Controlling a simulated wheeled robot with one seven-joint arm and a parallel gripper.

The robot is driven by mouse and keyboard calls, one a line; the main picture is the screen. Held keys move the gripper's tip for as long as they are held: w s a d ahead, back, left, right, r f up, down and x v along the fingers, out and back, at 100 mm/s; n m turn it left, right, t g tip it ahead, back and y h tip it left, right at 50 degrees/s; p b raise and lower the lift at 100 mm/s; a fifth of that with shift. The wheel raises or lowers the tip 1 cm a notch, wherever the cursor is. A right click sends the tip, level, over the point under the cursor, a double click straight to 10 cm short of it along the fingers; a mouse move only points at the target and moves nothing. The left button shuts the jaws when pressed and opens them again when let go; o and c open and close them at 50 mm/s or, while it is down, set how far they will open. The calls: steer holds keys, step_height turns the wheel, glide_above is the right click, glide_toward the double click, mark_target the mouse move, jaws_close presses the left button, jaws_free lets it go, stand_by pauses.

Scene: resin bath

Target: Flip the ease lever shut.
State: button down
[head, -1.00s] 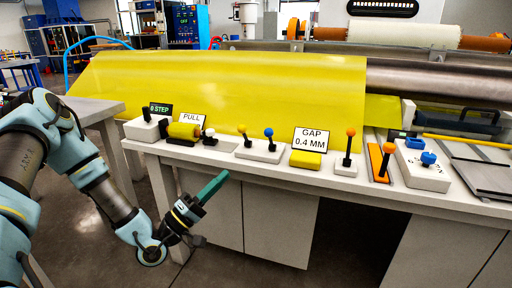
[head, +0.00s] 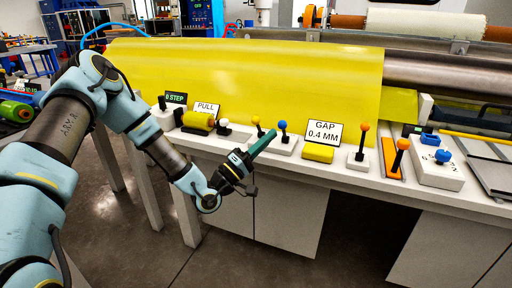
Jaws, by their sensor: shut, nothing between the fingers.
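No lever label reading "ease" is legible, so I cannot tell which lever is the ease lever. Along the bench front stand a black-knobbed lever (head: 162,103), a white-knobbed one (head: 223,123), a yellow-knobbed one (head: 256,121) and a blue-knobbed one (head: 282,127). Further right are an orange-knobbed lever on a white base (head: 362,140) and another orange-knobbed lever by an orange plate (head: 400,152). All look roughly upright. My gripper (head: 272,134) is shut and empty. Its green fingers point up and right, overlapping the yellow- and blue-knobbed levers' base in the picture; contact cannot be told.
A yellow sheet (head: 250,75) slopes down behind the levers. A "GAP 0.4 MM" sign (head: 324,132) stands by a yellow block (head: 318,153). The floor (head: 280,265) before the bench looks clear.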

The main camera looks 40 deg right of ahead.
steer(key=shift+d+r, duration=0.25)
steer(key=shift+d, duration=0.25)
steer(key=shift+r, duration=0.15)
steer(key=w+d+r+n+y+p, duration=0.4)
steer(key=d+y+p, duration=0.4)
steer(key=p, duration=0.8)
steer(key=w+n+y, duration=0.1)
steer(key=n+y, duration=0.1)
steer(key=y, duration=0.1)
steer(key=shift+w+d+n+y, duration=0.25)
steer(key=shift+n+y, duration=0.05)
steer(key=shift+r, duration=0.1)
steer(key=shift+w+r, duration=0.1)
